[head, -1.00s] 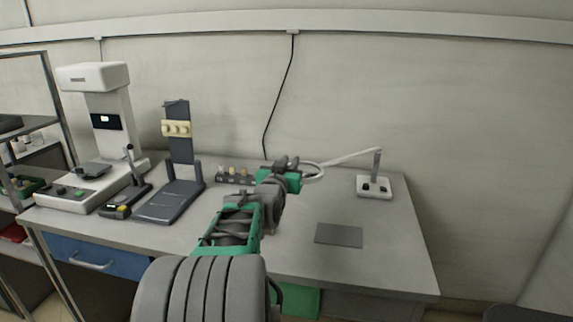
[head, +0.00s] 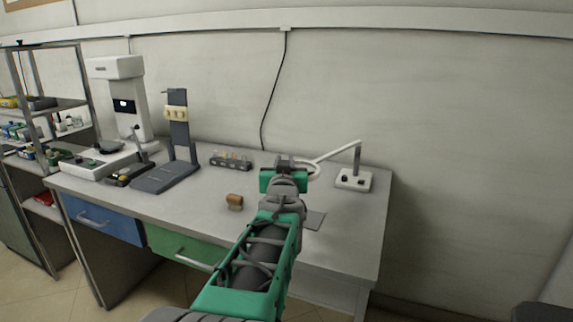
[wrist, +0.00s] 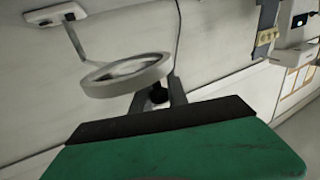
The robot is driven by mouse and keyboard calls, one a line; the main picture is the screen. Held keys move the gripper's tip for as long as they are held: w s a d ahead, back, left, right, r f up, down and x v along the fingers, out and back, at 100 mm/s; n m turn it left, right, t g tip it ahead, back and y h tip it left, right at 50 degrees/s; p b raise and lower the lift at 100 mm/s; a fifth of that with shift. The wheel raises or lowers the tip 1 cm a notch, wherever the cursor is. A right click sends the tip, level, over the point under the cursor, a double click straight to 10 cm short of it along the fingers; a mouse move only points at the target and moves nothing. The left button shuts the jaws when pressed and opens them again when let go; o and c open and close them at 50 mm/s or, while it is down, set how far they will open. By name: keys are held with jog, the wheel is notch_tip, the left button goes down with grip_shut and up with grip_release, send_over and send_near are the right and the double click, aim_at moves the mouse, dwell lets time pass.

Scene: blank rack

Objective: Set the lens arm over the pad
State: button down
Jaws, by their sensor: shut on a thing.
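The lens arm (head: 338,153) is a white jointed arm with a ring lens at its left end, on a white base (head: 354,180) at the table's back right. The ring also shows in the wrist view (wrist: 126,75). My gripper (head: 290,163) is at the ring's left edge. In the wrist view my gripper (wrist: 158,97) is shut on a small dark knob beside the ring. The pad (head: 316,220) is a flat dark grey square on the table, partly hidden by my arm. In the head view the ring appears beyond the pad, not covering it.
A brown cylinder (head: 234,201) lies on the table left of my arm. A rack of small bottles (head: 231,162), a dark stand (head: 177,130) and a white instrument (head: 118,100) stand farther left. A shelf unit (head: 50,105) is at far left. The table's front right is clear.

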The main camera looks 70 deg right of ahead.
jog(key=shift+s+r, duration=0.1)
jog(key=c, duration=1.6)
grip_release()
jog(key=shift+d, duration=0.15)
jog(key=shift+o, duration=1.4)
jog(key=shift+a, duration=0.2)
jog(key=v, duration=0.7)
jog(key=shift+a, duration=0.3)
